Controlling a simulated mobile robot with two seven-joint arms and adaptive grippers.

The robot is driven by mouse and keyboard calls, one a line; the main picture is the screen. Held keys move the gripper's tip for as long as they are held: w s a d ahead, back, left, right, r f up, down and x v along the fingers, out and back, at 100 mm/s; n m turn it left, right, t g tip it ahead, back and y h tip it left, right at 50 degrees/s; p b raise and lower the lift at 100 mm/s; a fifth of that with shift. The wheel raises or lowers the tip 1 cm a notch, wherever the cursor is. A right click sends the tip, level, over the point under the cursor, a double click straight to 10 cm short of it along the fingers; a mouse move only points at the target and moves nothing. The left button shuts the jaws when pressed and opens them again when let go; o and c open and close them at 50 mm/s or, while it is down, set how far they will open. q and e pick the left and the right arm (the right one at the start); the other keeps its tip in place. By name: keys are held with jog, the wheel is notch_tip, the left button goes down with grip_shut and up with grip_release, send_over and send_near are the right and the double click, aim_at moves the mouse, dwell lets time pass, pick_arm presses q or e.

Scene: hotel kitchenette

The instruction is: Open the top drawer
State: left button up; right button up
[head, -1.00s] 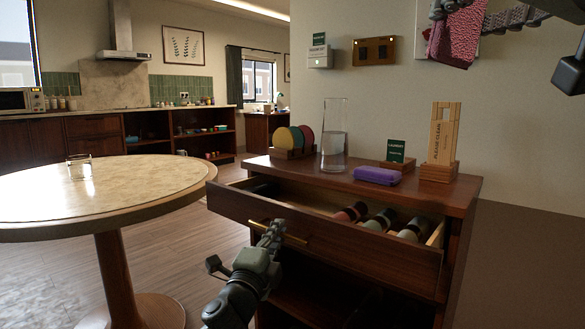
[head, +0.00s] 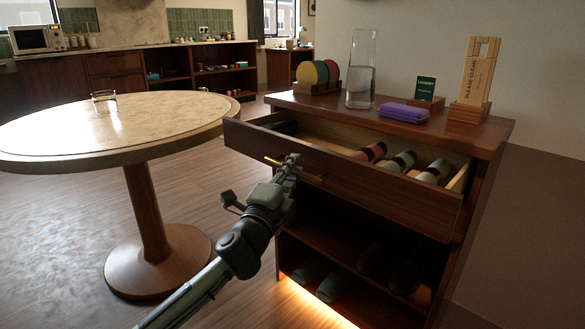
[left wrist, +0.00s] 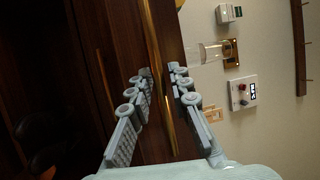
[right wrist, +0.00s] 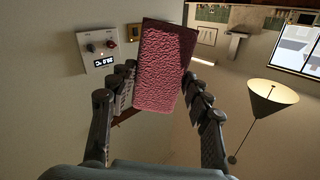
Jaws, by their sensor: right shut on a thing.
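The top drawer (head: 340,180) of the dark wood cabinet stands pulled out, with several rolled items inside. Its brass handle (head: 312,178) runs along the drawer front. My left gripper (head: 290,162) is at this handle. In the left wrist view the brass handle (left wrist: 155,45) runs between the parted fingers of the left gripper (left wrist: 160,72); I see a gap, so it looks open around the bar. In the right wrist view my right gripper (right wrist: 158,80) is shut on a red, rough-textured block or cloth (right wrist: 162,70), held up in the air.
On the cabinet top (head: 340,106) stand coloured discs in a rack (head: 315,76), a glass vase (head: 360,85), a purple case (head: 404,113), a small green sign (head: 426,89) and a wooden tag stand (head: 475,80). A round table (head: 60,135) is left of the drawer. Slippers (head: 330,285) lie below.

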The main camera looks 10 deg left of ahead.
pick_arm(q)
jog(key=v, duration=1.2)
jog(key=shift+w, duration=0.1)
jog(key=x, duration=1.2)
jog(key=shift+d, duration=0.1)
